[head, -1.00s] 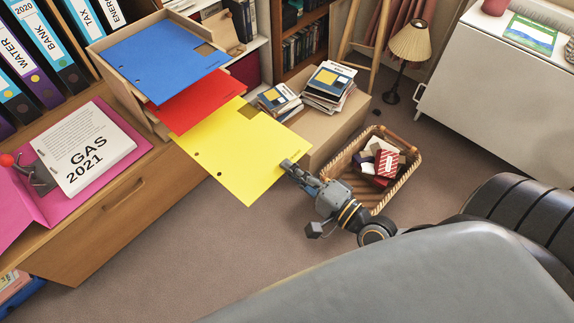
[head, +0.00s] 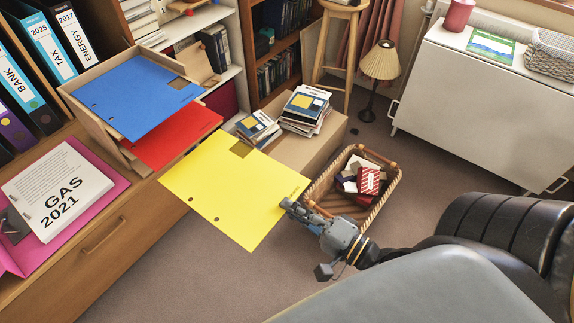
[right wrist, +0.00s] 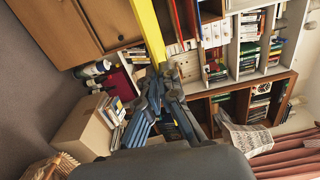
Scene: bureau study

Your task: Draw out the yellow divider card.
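The yellow divider card (head: 228,195) is a flat sheet with a notch and punched holes. My right gripper (head: 288,205) is shut on its right edge and holds it in the air. The card also shows edge-on as a yellow strip in the right wrist view (right wrist: 147,30), running up from the fingertips (right wrist: 162,80). In the head view the card lies clear of the red card (head: 170,138) and the wooden holder (head: 85,112). The red card sticks out of the holder beneath the blue card (head: 135,95). My left gripper is not in view.
A cardboard box (head: 318,150) with stacked books (head: 305,108) stands behind the card. A wicker basket (head: 382,208) with small items is on the floor right of my right gripper. A GAS 2021 stack (head: 55,190) lies on the cabinet. Carpet (head: 180,270) in front is clear.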

